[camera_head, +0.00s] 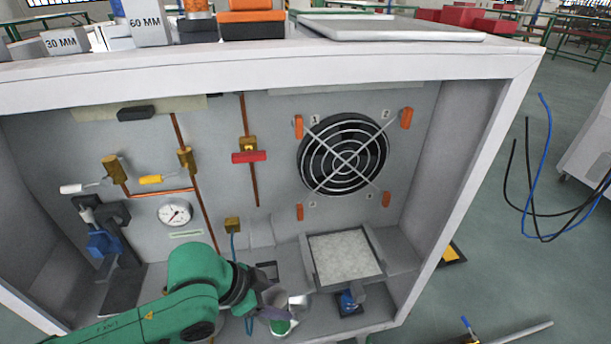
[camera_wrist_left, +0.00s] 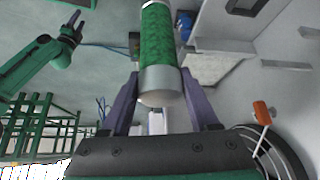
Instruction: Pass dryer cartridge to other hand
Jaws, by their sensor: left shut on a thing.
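The dryer cartridge (camera_wrist_left: 160,45) is a green cylinder with a silver end cap, seen in the left wrist view between the two fingers of my left gripper (camera_wrist_left: 163,95). The fingers are shut on it near the silver end. In the head view my left gripper (camera_head: 278,306) is low inside the cabinet, left of the square tray, and mostly hides the cartridge, of which a green part (camera_head: 281,327) shows. In the left wrist view a green arm, seemingly my right one, is at the upper left. Its gripper (camera_wrist_left: 76,20) is small and its jaws are unclear.
The open cabinet (camera_head: 515,75) surrounds the left gripper. A square tray with a pale filter (camera_head: 345,254) lies to the right, with a blue part (camera_head: 348,301) below it. Behind are a round fan (camera_head: 343,154), copper pipes with valves (camera_head: 185,160) and a gauge (camera_head: 174,212).

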